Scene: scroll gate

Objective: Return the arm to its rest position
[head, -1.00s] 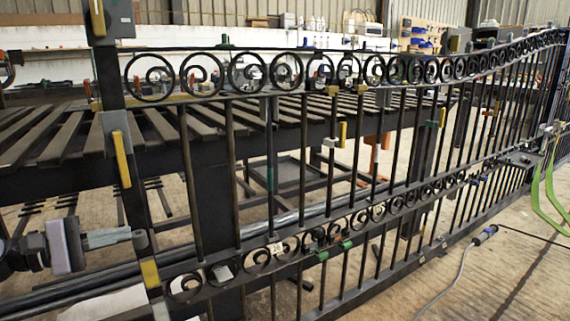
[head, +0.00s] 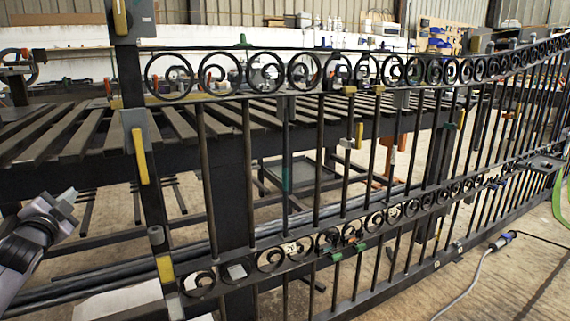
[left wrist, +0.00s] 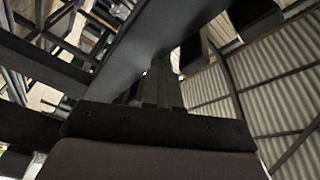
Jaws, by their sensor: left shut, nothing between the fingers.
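My left gripper (head: 68,200) is at the lower left of the head view, shut and empty. It is apart from the gate and to the left of its left post, pointing up and to the right. In the left wrist view the dark gripper body (left wrist: 155,128) fills the lower middle, with the fingers (left wrist: 158,92) together above it. The black scroll gate (head: 300,255) runs from the left post to the right edge, with rows of scrolls along the top and middle. My right gripper is not in view.
A slatted bench (head: 75,135) stands behind the gate. Yellow-handled clamps (head: 139,155) sit on the left post. The open concrete floor (head: 500,290) is at the lower right.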

